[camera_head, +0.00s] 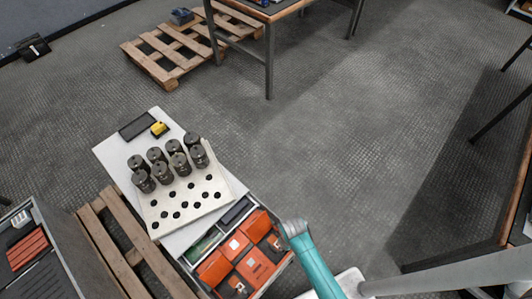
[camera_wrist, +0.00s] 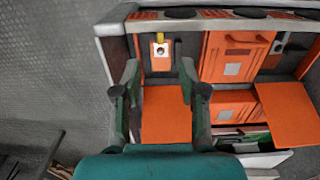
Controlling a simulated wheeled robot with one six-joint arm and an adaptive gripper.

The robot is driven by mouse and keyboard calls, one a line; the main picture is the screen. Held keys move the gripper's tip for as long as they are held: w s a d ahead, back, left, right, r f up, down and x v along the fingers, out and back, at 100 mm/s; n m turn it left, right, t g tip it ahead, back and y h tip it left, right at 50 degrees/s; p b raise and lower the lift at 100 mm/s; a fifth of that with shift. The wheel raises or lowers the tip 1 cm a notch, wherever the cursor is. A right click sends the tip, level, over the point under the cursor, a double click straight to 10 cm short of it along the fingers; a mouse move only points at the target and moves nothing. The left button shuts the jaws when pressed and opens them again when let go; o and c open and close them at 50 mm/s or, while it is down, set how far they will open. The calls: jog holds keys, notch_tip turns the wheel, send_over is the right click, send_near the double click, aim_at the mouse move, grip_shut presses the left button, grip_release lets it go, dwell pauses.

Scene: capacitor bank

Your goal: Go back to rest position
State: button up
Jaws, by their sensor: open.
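My gripper (camera_wrist: 159,72) shows in the wrist view with its two dark fingers spread apart and nothing between them. Beyond the fingers are an orange panel (camera_wrist: 166,112) and other orange box-like units (camera_wrist: 236,55); I cannot tell the distance to them. In the head view my teal arm enters from the bottom right, beside the orange units (camera_head: 246,258). My gripper cannot be made out clearly there. Several dark cylindrical capacitors (camera_head: 160,172) stand upright in a pale plate (camera_head: 211,204) with several empty round holes.
A white board (camera_head: 113,152) carries the plate, a black tray (camera_head: 137,126) and a yellow item (camera_head: 159,129). Wooden pallets lie at lower left (camera_head: 118,243) and upper left (camera_head: 152,66). A table (camera_head: 269,62) stands at the back. The grey floor right of centre is open.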

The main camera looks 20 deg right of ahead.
jog(key=shift+s, duration=0.1)
jog(key=s+r+m+t, duration=0.2)
jog(key=s+r+t, duration=0.5)
jog(key=s+r, duration=0.3)
jog(key=s+r+m+t, duration=0.1)
jog(key=s+r+t, duration=0.2)
jog(key=r, duration=1.3)
jog(key=s+r+m+t, duration=0.1)
jog(key=s+r+t, duration=0.3)
jog(key=r, duration=1.1)
jog(key=shift+s+r+m+t, duration=0.15)
jog(key=shift+r+m+t, duration=0.15)
jog(key=shift+r+t, duration=0.15)
